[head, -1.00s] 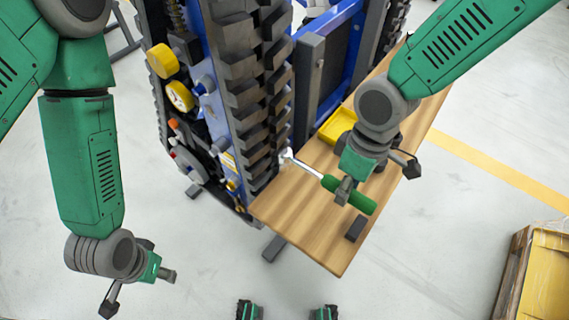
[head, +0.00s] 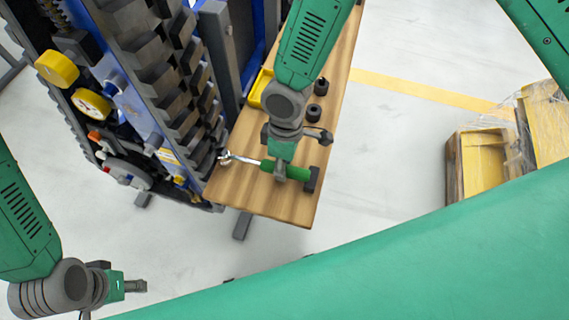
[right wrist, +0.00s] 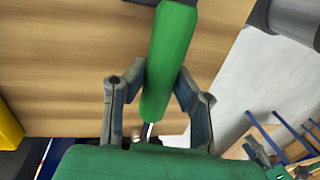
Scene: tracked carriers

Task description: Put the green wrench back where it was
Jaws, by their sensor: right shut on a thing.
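The green wrench (head: 298,172) has a green handle and a silver head (head: 226,157). It lies across the near part of the wooden board, its head over the left edge beside the track. My right gripper (head: 280,172) is shut around the handle. In the right wrist view the handle (right wrist: 168,65) runs between the two fingers (right wrist: 155,100), with a bit of metal shaft below. I cannot tell whether the wrench touches the board. The handle end is close to a dark block (head: 312,180). My left gripper (head: 112,300) is open and empty at lower left.
The wooden board (head: 255,205) carries a yellow tray (head: 257,88) and dark round pieces (head: 314,113) beyond my right gripper. The dark tracked carrier (head: 150,60) stands along its left. A pallet with a yellow box (head: 482,155) stands at right. My green arm crosses the lower right.

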